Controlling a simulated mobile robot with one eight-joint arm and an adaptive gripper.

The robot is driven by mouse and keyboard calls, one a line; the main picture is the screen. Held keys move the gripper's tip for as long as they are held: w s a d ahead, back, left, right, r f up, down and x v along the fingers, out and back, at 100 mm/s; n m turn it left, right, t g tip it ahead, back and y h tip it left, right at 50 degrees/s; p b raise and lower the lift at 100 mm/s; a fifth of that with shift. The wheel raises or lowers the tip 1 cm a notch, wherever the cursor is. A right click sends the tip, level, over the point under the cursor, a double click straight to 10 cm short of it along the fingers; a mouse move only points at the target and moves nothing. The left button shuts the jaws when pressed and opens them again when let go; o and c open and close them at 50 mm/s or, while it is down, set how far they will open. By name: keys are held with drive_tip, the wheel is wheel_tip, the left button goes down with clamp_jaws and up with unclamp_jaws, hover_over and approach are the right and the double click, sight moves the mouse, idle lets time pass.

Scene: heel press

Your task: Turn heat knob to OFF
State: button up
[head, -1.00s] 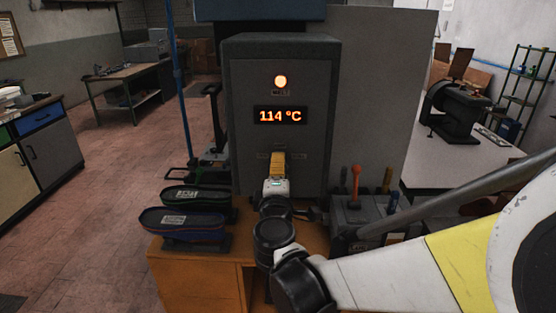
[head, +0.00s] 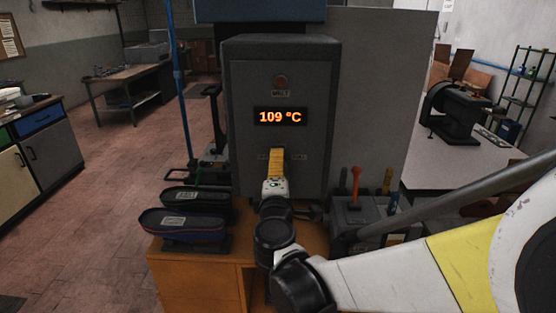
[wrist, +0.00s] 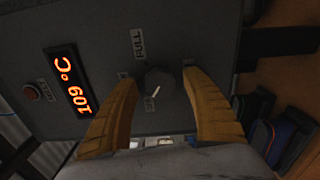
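In the wrist view the dark round heat knob (wrist: 159,82) sits on the grey panel (wrist: 205,45), with a short white mark on it. In the head view my gripper (head: 277,152) is at the panel's lower front and hides the knob.
The display (head: 280,117) reads 109 °C, under an unlit red lamp (head: 281,82). Dark shoe-shaped pieces (head: 180,223) stand left of my gripper on the wooden bench (head: 200,275). A grey box with an orange-handled tool (head: 355,182) stands to the right.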

drive_tip(key=s, duration=1.2)
drive_tip(key=shift+a, duration=0.2)
drive_tip(key=s+d+f+m+g+h+b, duration=0.1)
drive_tip(key=s+d+f+m+g, duration=0.1)
drive_tip(key=d+f+m, duration=0.3)
drive_tip(key=s+d+f+m+g+h, duration=0.1)
drive_tip(key=d+m+g, duration=0.15)
drive_tip(key=d, duration=0.45)
drive_tip(key=s+d+f+m+g+h+b, duration=0.1)
drive_tip(key=s+d+f+m+g, duration=0.2)
drive_tip(key=d, duration=0.4)
drive_tip(key=s+f+m+g+y+b, duration=0.1)
drive_tip(key=s+f+m+g+y, duration=0.2)
drive_tip(key=s+m, duration=0.5)
drive_tip(key=shift+s+f+y, duration=0.3)
drive_tip(key=shift+s+f, duration=0.4)
